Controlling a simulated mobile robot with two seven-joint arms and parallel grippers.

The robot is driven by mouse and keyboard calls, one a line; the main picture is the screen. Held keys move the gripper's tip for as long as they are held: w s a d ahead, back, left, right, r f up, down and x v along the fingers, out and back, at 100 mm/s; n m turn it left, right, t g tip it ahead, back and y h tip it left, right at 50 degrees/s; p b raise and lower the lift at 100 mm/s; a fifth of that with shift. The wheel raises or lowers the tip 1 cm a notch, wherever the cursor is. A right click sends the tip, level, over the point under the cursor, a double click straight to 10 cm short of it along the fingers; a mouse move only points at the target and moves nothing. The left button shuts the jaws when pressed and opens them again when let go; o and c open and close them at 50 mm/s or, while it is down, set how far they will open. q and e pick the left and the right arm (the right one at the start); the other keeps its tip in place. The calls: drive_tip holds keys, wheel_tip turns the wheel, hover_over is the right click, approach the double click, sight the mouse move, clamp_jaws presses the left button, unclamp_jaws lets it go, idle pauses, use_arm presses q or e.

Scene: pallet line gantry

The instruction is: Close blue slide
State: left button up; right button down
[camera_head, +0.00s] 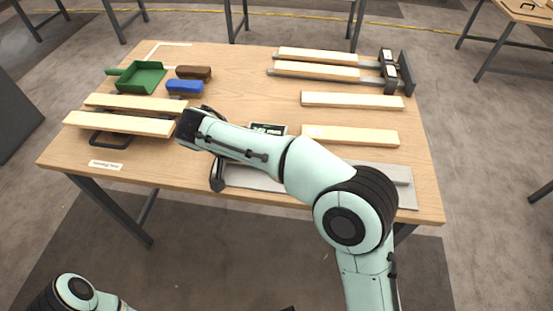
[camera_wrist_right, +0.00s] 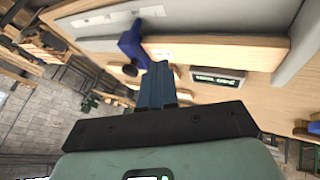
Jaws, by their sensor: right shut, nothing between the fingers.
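In the right wrist view a blue part (camera_wrist_right: 131,43), which looks like the blue slide, sits at the end of a pale wooden strip on a grey plate. My right gripper (camera_wrist_right: 160,68) is shut and empty, its fingertips right beside the blue part; I cannot tell whether they touch it. In the head view the right gripper (camera_head: 217,178) points down at the left end of the grey plate (camera_head: 404,195) along the table's front edge. The blue part is hidden there behind my right arm. My left gripper is out of view.
On the table (camera_head: 240,82) are a green dustpan (camera_head: 140,77), a blue brush (camera_head: 184,87), a brown brush (camera_head: 193,72) and several wooden slats (camera_head: 352,100). A grey clamp-like fixture (camera_head: 390,72) stands at back right. A small dark sign (camera_head: 268,129) lies behind my right arm.

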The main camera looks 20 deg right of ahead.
drive_tip(key=x, duration=0.6)
drive_tip(key=b+x, duration=0.1)
drive_tip(key=x, duration=0.2)
drive_tip(key=shift+s+d+f, duration=0.2)
drive_tip(key=shift+s+f, duration=0.1)
drive_tip(key=shift+s, duration=0.05)
drive_tip(key=s+d, duration=0.1)
drive_tip(key=d, duration=0.1)
drive_tip(key=shift+s+d, duration=0.35)
drive_tip(key=shift+d, duration=0.05)
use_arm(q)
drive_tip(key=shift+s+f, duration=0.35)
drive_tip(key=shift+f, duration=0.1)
use_arm(e)
drive_tip(key=shift+s+d, duration=0.15)
drive_tip(key=shift+d, duration=0.1)
